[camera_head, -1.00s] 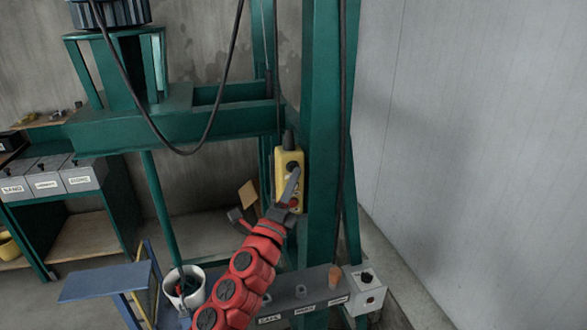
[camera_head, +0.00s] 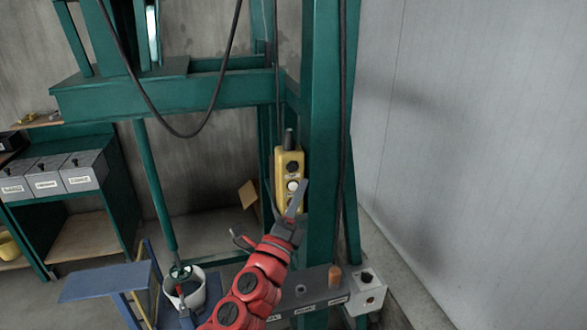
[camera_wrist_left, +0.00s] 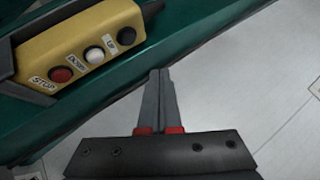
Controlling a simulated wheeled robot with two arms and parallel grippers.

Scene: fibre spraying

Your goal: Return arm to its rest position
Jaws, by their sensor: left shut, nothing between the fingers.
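My left arm is red and comes up from the bottom of the head view. Its left gripper (camera_head: 302,190) is shut and empty, close in front of the lower part of a yellow control pendant (camera_head: 283,165). In the left wrist view the shut fingers (camera_wrist_left: 159,75) point up the picture, apart from the pendant (camera_wrist_left: 45,42). The pendant shows a red STOP button (camera_wrist_left: 61,75), a white DOWN button (camera_wrist_left: 94,55) and a dark UP button (camera_wrist_left: 126,35). My right gripper is in neither view.
A green machine frame (camera_head: 322,110) stands behind the pendant, with a black cable (camera_head: 185,136) looping left. A white bucket (camera_head: 197,290) and blue stand (camera_head: 105,282) are lower left. A grey box (camera_head: 368,290) sits lower right. Labelled bins (camera_head: 45,183) stand far left.

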